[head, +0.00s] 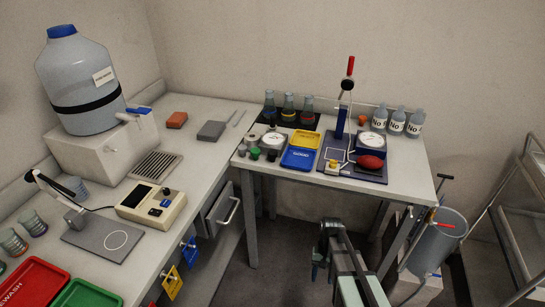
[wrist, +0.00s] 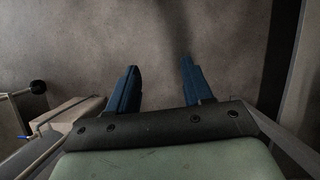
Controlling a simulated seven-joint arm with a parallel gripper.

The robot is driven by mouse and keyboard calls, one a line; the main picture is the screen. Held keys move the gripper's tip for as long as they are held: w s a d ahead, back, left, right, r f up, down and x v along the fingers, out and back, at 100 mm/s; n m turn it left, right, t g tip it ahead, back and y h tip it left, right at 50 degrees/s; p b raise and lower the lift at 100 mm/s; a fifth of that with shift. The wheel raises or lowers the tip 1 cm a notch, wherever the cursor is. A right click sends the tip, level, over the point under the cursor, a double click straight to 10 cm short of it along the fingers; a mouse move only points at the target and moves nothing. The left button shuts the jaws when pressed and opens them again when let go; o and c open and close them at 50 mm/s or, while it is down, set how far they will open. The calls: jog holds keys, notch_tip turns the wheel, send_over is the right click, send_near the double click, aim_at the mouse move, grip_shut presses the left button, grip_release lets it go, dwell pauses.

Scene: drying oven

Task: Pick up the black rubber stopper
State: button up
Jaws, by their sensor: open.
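A small dark piece, which looks like the black rubber stopper (head: 271,155), sits on the small table at its front left. It is beside a green stopper (head: 255,153) and a grey one (head: 242,151). My gripper (wrist: 159,65) is open and empty in the wrist view, its two blue fingers apart over bare floor. In the head view my arm is low in front of the small table, below its top and away from the stoppers. The stopper does not show in the wrist view.
A blue tray (head: 299,159) and a yellow tray (head: 305,139) lie right of the stoppers. A stand with a red bulb (head: 370,162) is at right.

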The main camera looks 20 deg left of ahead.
jog(key=w+a+r, duration=0.7)
jog(key=a+r, duration=0.2)
jog(key=t, duration=0.3)
send_near(272, 153)
jog(key=s+f, duration=0.2)
jog(key=s+d+f, duration=0.1)
jog(key=s+f, duration=0.1)
jog(key=f, duration=0.1)
jog(key=s+d+f, duration=0.1)
jog(key=s+f, duration=0.1)
jog(key=shift+s+f, duration=0.35)
jog(key=shift+f, duration=0.05)
jog(key=w+a+r+m+t, duration=0.15)
jog(key=w+r, duration=0.35)
jog(key=r, duration=0.6)
jog(key=f, duration=0.8)
jog(key=shift+a+f, duration=0.25)
jog(key=shift+f, duration=0.05)
jog(key=shift+w+d+f, duration=0.1)
jog(key=shift+w+f, duration=0.05)
jog(key=shift+f, duration=1.15)
jog(key=shift+w+d+f, duration=0.1)
jog(key=shift+w+f, duration=0.05)
jog(key=shift+f, duration=1.2)
jog(key=shift+c, duration=0.2)
